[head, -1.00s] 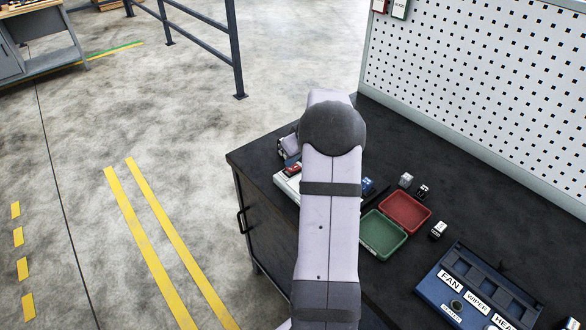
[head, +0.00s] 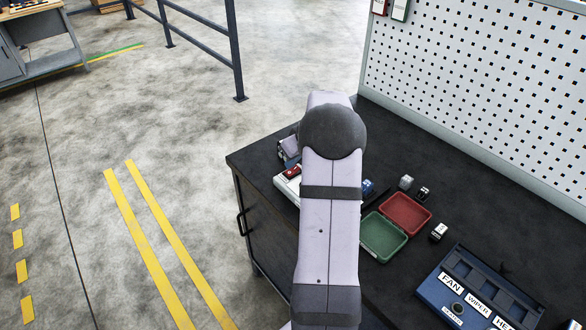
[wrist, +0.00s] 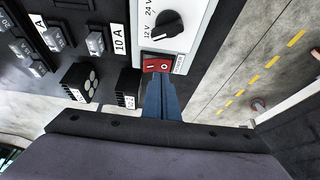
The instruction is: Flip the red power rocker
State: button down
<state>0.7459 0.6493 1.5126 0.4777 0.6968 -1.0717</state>
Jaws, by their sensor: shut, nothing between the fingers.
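The red power rocker (wrist: 157,66) sits in a white panel (wrist: 190,22) in the wrist view, below a black rotary knob marked 12 V and 24 V. It carries white markings. My gripper (wrist: 158,80) is shut and empty, its blue fingertips at the rocker's lower edge; I cannot tell if they touch it. In the head view the red rocker (head: 293,170) shows on the white panel (head: 287,187) at the bench's left end, partly hidden by my arm. The fingers are hidden there.
A red tray (head: 405,212) and a green tray (head: 383,238) lie right of my arm. A blue holder labelled FAN and WIPER (head: 470,290) stands front right. Several small dark relays lie on the bench. Beside the panel, the wrist view shows a 10 A label (wrist: 119,40).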

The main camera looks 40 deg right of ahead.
aim_at(292, 172)
jog(key=shift+r+p, duration=1.6)
jog(key=shift+r, duration=1.4)
jog(key=s+a+g+y, duration=0.1)
jog(key=s+a, duration=0.2)
jog(key=a, duration=0.7)
jog(key=s+a+g, duration=0.2)
jog(key=s+a, duration=0.2)
jog(key=a, duration=0.7)
jog(key=s+a+f+g+h, duration=0.1)
jog(key=s+a+f, duration=0.1)
jog(key=s+a, duration=0.55)
jog(key=s+a+f+g, duration=0.1)
jog(key=s+a, duration=0.3)
jog(key=s, duration=0.6)
notch_tip(292, 172, down, 37)
jog(key=b, duration=3.6)
jog(key=shift+w+b, duration=0.2)
jog(key=shift+b, duration=0.15)
jog(key=shift+r, duration=0.1)
